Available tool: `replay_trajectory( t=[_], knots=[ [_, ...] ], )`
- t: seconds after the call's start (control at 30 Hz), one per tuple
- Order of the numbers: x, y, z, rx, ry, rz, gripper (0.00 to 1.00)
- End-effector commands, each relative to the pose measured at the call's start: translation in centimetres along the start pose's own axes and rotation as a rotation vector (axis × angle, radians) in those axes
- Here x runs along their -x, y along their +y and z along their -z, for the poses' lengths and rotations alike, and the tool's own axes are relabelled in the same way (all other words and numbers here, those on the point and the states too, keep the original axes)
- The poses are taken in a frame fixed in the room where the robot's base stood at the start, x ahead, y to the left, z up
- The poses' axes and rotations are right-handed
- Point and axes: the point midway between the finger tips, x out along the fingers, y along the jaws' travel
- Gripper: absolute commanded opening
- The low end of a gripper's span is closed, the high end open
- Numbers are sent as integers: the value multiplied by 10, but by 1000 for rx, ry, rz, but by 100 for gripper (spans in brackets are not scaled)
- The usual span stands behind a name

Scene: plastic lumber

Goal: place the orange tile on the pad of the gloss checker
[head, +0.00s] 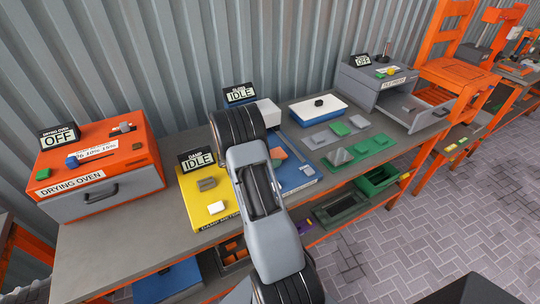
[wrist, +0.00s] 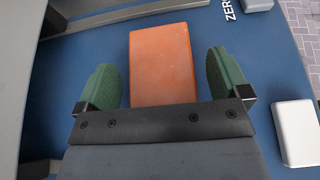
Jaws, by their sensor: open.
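The orange tile (wrist: 162,55) lies flat on the blue base of the gloss checker (wrist: 268,60) in the wrist view. A small part of the tile (head: 278,153) shows beside my arm in the head view. My gripper (wrist: 161,78) is open, with one green-padded finger on each side of the tile and a visible gap at both sides. The tile's near end is hidden behind the gripper body. I cannot make out a separate pad under the tile. The gloss checker's sign (head: 240,94) reads IDLE.
A white block (wrist: 297,132) sits on the blue base, right of my gripper. The yellow damp meter (head: 195,205) stands to the left, and the orange drying oven (head: 130,150) is farther left. Several grey and green tiles (head: 340,157) lie on the bench to the right.

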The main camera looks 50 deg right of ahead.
Motion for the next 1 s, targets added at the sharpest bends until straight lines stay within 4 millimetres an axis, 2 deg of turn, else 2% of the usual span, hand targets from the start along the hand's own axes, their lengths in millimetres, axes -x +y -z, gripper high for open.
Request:
replay_trajectory(
  t=[0.17,0.6,0.77,0.87,1.0],
  knots=[
    [17,1,-2,-1,-1,-3,94],
    [97,0,-2,0,0,-3,94],
    [114,0,-2,-2,0,-2,94],
    [124,-4,-6,-30,23,2,94],
    [150,-28,-21,-180,154,23,94]
  ],
)
